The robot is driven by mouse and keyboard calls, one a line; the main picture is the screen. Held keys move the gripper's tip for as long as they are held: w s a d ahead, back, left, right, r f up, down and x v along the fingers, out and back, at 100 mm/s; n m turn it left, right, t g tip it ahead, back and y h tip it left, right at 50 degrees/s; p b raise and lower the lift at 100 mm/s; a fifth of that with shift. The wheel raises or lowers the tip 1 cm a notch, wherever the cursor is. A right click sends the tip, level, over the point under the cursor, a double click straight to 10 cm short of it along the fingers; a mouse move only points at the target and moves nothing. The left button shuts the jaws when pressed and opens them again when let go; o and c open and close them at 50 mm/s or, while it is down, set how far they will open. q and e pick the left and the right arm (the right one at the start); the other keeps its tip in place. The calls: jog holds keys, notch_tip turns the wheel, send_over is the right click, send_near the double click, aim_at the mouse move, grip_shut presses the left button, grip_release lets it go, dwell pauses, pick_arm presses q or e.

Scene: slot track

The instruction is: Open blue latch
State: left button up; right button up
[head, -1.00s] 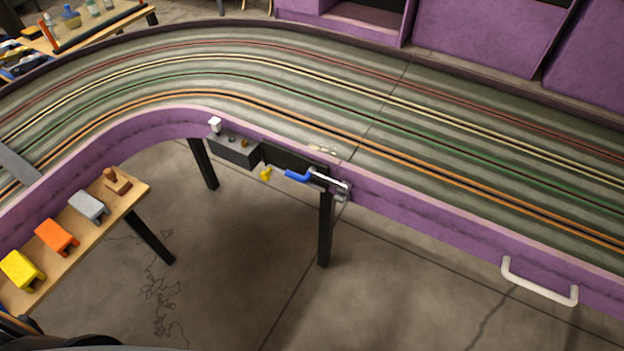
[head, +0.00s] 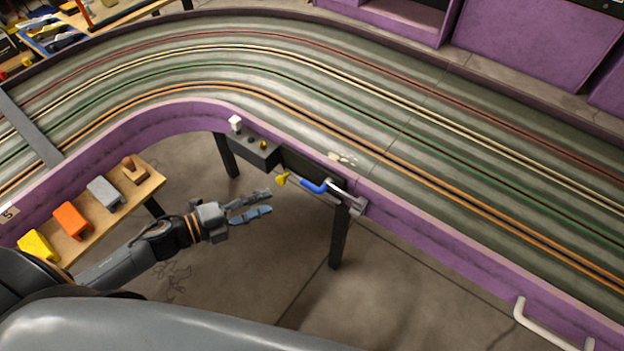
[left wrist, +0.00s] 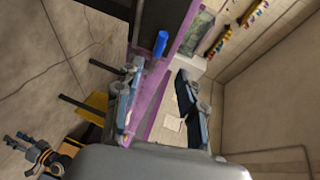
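The blue latch handle (head: 313,186) is on the outer side of the purple track wall, joined to a metal clasp (head: 345,198) at its right. The handle lies roughly along the wall and points left. In the left wrist view a blue handle (left wrist: 160,44) shows upper centre, beyond the fingers. My left gripper (head: 270,202) is open and empty, a little left of and below the latch, with its fingers pointing right. Its two spread fingers also show in the left wrist view (left wrist: 160,68). My right gripper is not in view.
A dark control box (head: 254,153) with a white knob and a yellow piece (head: 282,179) are just left of the latch. A black table leg (head: 339,236) stands below it. A wooden shelf (head: 85,226) with coloured blocks is at left. Open floor lies beneath.

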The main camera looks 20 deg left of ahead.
aim_at(306, 186)
pick_arm(q)
jog(key=p+x, duration=0.1)
jog(key=x, duration=1.1)
jog(key=shift+w+d+f+p, duration=0.15)
jog(key=shift+w+p, duration=0.1)
jog(key=shift+p, duration=0.05)
jog(key=shift+w+d+f, duration=0.15)
jog(key=shift+w+d, duration=0.15)
grip_shut()
